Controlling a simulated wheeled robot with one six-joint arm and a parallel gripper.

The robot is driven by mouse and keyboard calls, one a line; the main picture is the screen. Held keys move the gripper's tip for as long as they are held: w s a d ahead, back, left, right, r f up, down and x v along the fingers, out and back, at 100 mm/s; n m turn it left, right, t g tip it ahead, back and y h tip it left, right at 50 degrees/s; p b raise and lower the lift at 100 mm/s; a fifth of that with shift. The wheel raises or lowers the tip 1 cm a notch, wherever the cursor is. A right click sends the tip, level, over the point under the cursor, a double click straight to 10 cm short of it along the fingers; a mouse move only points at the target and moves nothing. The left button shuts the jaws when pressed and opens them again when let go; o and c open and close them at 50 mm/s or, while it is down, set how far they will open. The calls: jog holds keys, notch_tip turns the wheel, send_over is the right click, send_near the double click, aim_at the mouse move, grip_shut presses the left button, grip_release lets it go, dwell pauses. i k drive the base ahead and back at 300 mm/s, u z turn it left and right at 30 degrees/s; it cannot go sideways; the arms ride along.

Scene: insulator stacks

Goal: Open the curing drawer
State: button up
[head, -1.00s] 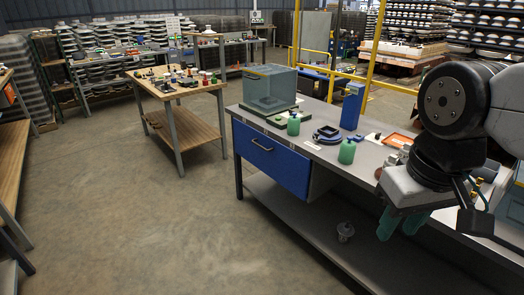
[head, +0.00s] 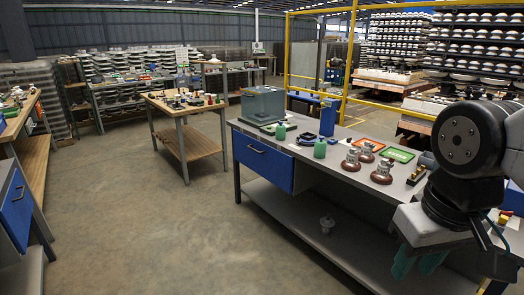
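A blue drawer (head: 263,160) with a dark bar handle (head: 256,149) is fitted under the left end of the grey workbench (head: 345,200); it looks shut, its front flush with the bench. A second blue drawer (head: 15,212) with a handle shows under a bench at the left edge, also apparently shut. I cannot tell from any label which one is the curing drawer. My gripper (head: 418,263) hangs at the lower right, pointing down, its green fingers apart with nothing seen between them. It is well away from both drawers. Its lower part is partly hidden by picture angle.
A wooden table (head: 190,107) stands behind. Yellow rails (head: 350,65) run beyond. The floor (head: 140,235) left of the workbench is clear.

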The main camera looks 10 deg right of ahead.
aim_at(274, 165)
jog(key=z, duration=0.6)
jog(key=i, duration=1.55)
jog(key=u, duration=0.55)
jog(key=i, duration=0.75)
jog(key=u, duration=0.5)
